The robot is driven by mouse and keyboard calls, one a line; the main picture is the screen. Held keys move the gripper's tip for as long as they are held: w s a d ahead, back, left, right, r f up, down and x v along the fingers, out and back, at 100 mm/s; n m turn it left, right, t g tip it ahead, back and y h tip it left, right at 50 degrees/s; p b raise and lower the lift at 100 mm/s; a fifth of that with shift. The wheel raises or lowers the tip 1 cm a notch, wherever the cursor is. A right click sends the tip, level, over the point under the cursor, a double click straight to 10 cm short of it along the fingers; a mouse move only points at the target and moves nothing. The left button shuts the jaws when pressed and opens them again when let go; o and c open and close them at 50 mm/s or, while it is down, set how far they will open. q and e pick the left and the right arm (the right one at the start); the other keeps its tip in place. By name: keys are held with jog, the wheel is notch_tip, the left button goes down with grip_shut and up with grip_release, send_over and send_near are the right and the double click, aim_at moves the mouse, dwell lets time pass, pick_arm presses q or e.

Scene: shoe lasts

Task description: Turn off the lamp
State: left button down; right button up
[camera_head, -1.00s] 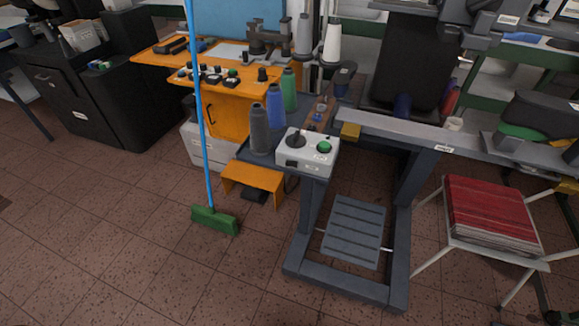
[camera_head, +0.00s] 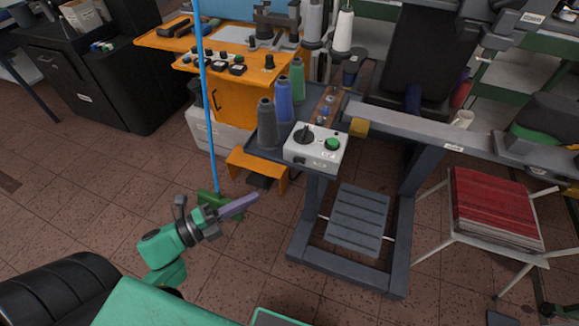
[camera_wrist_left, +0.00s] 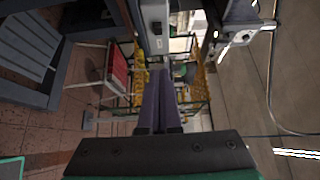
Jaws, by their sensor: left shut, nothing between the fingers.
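I cannot make out a lamp for certain in either view. A light grey control box (camera_head: 316,163) with a black knob (camera_head: 303,135) and a green button (camera_head: 333,144) sits on the near end of a dark grey machine stand. My left gripper (camera_head: 253,198) is low in front of the stand, to the left of the box and apart from it. Its purple fingers are closed together and empty; they also show in the left wrist view (camera_wrist_left: 158,78). A grey box-like part (camera_wrist_left: 153,27) is at the top of that view. My right gripper is not in view.
A blue-handled green broom (camera_head: 209,120) stands behind my left gripper. Thread spools (camera_head: 284,100) stand behind the control box. A stool with red material (camera_head: 493,207) is at right. The stand's frame and slatted pedal (camera_head: 358,220) are below the box. Floor at left is clear.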

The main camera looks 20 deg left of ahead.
pick_arm(q)
jog(key=p, duration=0.3)
send_near(301, 162)
jog(key=x, duration=0.5)
jog(key=shift+s+d, duration=0.1)
jog(key=shift+d, duration=0.25)
jog(key=shift+w+a+f, duration=0.1)
jog(key=shift+w, duration=0.3)
